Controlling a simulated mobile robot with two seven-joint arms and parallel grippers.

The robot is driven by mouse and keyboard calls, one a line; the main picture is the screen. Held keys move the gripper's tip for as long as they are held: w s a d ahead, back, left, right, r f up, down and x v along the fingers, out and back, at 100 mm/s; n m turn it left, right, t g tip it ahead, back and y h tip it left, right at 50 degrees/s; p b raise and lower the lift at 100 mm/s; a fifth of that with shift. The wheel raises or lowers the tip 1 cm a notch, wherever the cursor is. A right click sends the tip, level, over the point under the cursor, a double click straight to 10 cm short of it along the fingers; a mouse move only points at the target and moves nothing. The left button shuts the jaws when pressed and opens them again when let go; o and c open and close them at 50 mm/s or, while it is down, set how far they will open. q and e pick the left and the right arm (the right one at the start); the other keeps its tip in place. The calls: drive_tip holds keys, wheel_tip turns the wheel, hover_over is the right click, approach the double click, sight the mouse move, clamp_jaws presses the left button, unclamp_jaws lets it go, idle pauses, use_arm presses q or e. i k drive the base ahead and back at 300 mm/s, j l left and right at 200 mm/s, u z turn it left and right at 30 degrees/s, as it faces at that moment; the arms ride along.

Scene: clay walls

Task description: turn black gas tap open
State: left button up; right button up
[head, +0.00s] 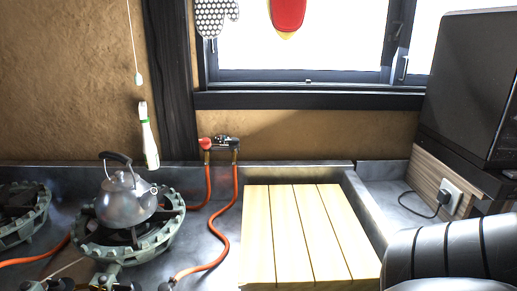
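The gas tap fitting (220,139) is on the clay wall below the window, just above the back of the counter. It has a red tap (206,143) on its left and a black tap (235,144) on its right. An orange hose (234,190) runs down from the black tap and curves left along the counter. The black tap's handle is too small to tell how it is turned. Neither gripper is in view, and nothing touches the taps.
A kettle (127,195) sits on a green gas burner (88,236), left of the hoses. A slatted wooden board (305,235) lies right of them. A black appliance (475,85) and a plugged socket (451,197) are at right. A large dark ribbed shape fills the lower right corner.

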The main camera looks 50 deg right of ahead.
sight(234, 143)
drive_tip(key=z, duration=1.4)
drive_tip(key=i+j, duration=0.05)
